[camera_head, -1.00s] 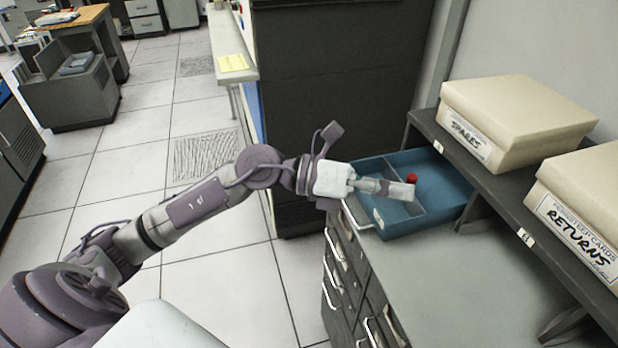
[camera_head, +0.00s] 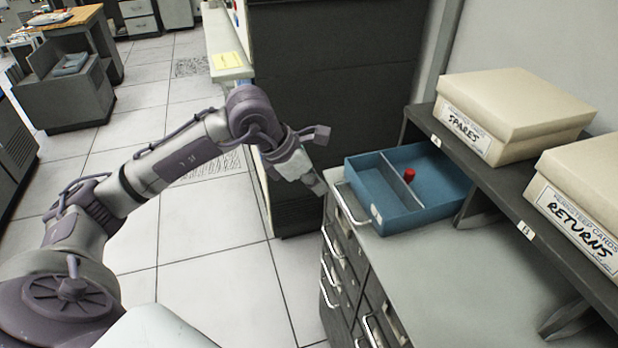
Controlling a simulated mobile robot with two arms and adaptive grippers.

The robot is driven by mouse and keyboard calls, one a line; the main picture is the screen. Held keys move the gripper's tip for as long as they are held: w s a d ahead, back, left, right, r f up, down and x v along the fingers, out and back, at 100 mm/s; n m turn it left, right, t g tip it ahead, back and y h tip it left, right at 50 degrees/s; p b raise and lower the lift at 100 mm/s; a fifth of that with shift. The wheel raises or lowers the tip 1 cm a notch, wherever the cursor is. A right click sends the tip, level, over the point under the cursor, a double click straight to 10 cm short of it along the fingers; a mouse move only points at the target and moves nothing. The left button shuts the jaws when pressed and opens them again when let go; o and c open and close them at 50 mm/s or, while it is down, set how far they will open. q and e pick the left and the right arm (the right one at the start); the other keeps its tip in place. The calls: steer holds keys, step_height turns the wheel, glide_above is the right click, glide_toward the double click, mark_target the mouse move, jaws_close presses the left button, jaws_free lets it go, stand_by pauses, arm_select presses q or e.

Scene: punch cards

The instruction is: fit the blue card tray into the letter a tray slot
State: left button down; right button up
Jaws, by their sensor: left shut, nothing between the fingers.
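The blue card tray (camera_head: 403,212) lies flat on the grey cabinet top. A divider splits it in two, and a small red piece (camera_head: 409,175) stands in its right compartment. The slot under the shelf label A (camera_head: 436,141) is at the tray's right end. The tray's right end reaches the shelf edge, and the shelf hides how far in it goes. My left gripper (camera_head: 318,186) is shut and empty, just left of the tray and apart from it. My right gripper is not in view.
A SPARES box (camera_head: 515,95) and a RETURNS box (camera_head: 590,180) stand on the dark shelf. A shelf support (camera_head: 480,203) separates slot A from slot B (camera_head: 525,230). The cabinet top (camera_head: 450,285) in front is clear. Drawer handles (camera_head: 348,208) stick out on the left.

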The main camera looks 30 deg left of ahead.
arm_select(q)
steer(key=b+x, duration=0.3)
steer(key=x, duration=0.3)
steer(key=shift+f, duration=0.2)
steer(key=shift+w+d, duration=0.2)
